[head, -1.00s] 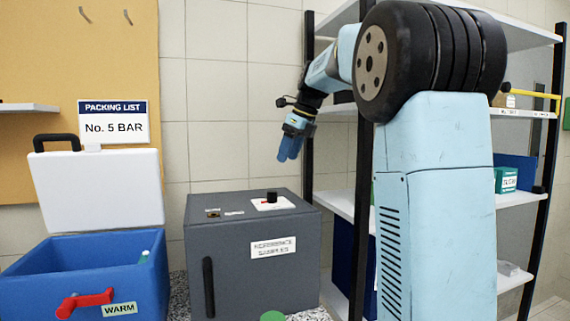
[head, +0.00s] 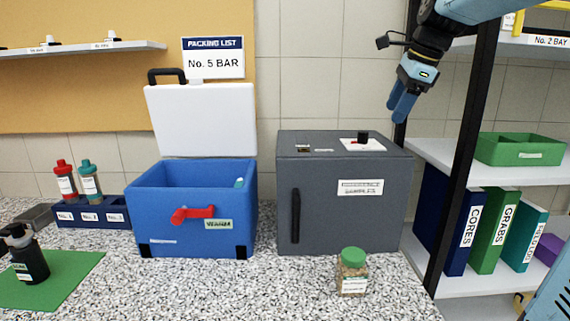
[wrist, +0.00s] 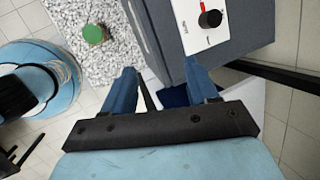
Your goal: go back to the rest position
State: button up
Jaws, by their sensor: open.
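My gripper (head: 403,104) hangs in the air at the upper right of the head view, its blue fingers pointing down. It is above and right of the grey cabinet (head: 340,215), in front of the black shelf post. In the wrist view my gripper (wrist: 165,85) has its two blue fingers spread apart with nothing between them. The grey cabinet, with a black knob (wrist: 210,19) on a white panel, lies beyond the fingertips in that view.
A blue cooler (head: 170,225) with a raised white lid and a green-lidded jar (head: 352,272) stand on the speckled counter. A shelf rack (head: 462,170) with binders and a green tray (head: 520,150) stands at the right.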

jog(key=s+a+f+n+t+h, duration=0.1)
jog(key=s+f+n, duration=0.7)
jog(key=s, duration=0.3)
jog(key=s+a+f+n+h, duration=0.1)
jog(key=s+a+f+n, duration=0.1)
jog(key=s+f+n, duration=0.6)
jog(key=shift+s+f+n+t+h, duration=0.15)
jog(key=shift+s+n+t+h, duration=0.2)
jog(key=shift+s+n, duration=1.45)
